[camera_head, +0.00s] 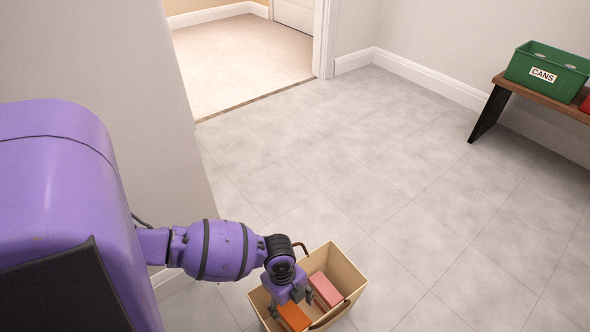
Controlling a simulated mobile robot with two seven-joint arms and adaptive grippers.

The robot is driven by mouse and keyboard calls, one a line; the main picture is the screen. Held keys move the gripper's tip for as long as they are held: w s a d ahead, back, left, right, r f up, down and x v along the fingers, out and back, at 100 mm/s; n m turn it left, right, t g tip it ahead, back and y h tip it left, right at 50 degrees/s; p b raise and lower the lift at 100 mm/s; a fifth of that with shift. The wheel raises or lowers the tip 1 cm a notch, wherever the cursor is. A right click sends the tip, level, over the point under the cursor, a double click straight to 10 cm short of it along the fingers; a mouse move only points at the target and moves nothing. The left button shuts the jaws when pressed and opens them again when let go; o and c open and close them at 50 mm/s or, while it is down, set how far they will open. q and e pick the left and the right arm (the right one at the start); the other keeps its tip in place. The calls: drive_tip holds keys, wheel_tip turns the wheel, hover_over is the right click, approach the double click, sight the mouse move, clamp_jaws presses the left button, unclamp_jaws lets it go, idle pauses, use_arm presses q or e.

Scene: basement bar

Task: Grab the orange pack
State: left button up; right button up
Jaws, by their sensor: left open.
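The orange pack (294,317) lies inside a tan, open-topped basket (347,271), near the bottom of the picture. A pink pack (325,290) lies in the same basket to its right. My left gripper (291,301) points down into the basket, right above or at the orange pack; its fingers are apart. I cannot tell whether the fingers touch the pack. The gripper hides part of the orange pack and of the basket's inside. My right gripper is not in view.
The basket has brown handles and stands on the grey tiled floor (430,210). A green bin marked CANS (568,67) is on a wooden bench (545,98) at the far right, beside a red item. A wall is at the left, and a doorway opens at the back.

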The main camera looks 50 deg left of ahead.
sight(292, 313)
use_arm(q)
drive_tip(key=f+b, duration=0.1)
drive_tip(key=f, duration=0.1)
drive_tip(key=f+b, duration=0.1)
drive_tip(key=f, duration=0.1)
drive_tip(key=d+f+b, duration=0.1)
drive_tip(key=f, duration=0.1)
drive_tip(key=shift+f, duration=0.2)
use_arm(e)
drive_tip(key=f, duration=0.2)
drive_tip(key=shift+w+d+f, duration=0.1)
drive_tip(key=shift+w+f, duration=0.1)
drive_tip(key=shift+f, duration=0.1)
use_arm(q)
drive_tip(key=shift+f, duration=0.2)
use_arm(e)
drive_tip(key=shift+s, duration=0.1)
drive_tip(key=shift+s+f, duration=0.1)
